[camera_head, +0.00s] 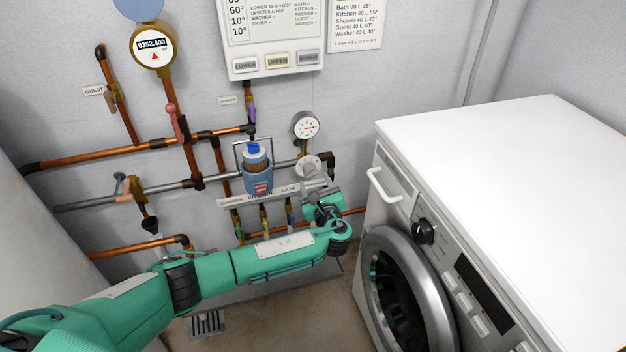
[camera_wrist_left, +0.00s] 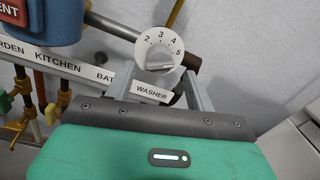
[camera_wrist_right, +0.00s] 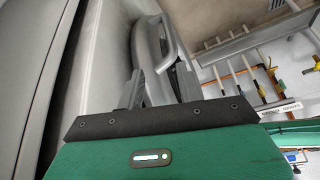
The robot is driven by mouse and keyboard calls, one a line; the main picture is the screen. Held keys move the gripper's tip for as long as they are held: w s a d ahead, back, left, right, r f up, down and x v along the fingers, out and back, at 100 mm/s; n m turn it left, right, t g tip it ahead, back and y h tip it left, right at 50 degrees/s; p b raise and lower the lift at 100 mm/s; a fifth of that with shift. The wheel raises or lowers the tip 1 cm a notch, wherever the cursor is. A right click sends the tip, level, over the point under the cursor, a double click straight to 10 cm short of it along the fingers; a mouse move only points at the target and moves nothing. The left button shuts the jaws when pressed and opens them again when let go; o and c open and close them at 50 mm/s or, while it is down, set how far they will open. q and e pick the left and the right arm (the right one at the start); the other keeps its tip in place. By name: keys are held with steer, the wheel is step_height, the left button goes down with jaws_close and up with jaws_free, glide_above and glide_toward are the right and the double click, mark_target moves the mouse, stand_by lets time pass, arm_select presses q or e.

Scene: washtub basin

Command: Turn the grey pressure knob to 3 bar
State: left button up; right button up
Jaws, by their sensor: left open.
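In the head view the dial (camera_head: 308,167) is on the pipe above the WASHER label. My left gripper (camera_wrist_left: 160,74) is open, its fingers on either side below the knob, with nothing clearly between them. It also shows in the head view (camera_head: 321,189). My right gripper (camera_wrist_right: 158,78) shows only in its wrist view, fingers apart.
A round pressure gauge (camera_head: 305,125) stands above the knob. A blue filter housing (camera_head: 257,172) is to its left, with copper pipes beyond. The white washing machine (camera_head: 480,150) stands to the right. The WASHER label (camera_wrist_left: 152,92) crosses between my left fingers in view.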

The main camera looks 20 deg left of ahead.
mark_target(312, 175)
arm_select(q)
steer(key=shift+x, duration=1.65)
arm_select(e)
steer(key=shift+w+a+f+t, duration=0.2)
steer(key=shift+w+a+t, duration=0.2)
steer(key=shift+a, duration=0.1)
arm_select(q)
steer(key=c, duration=0.9)
arm_select(e)
steer(key=shift+w+f, duration=0.1)
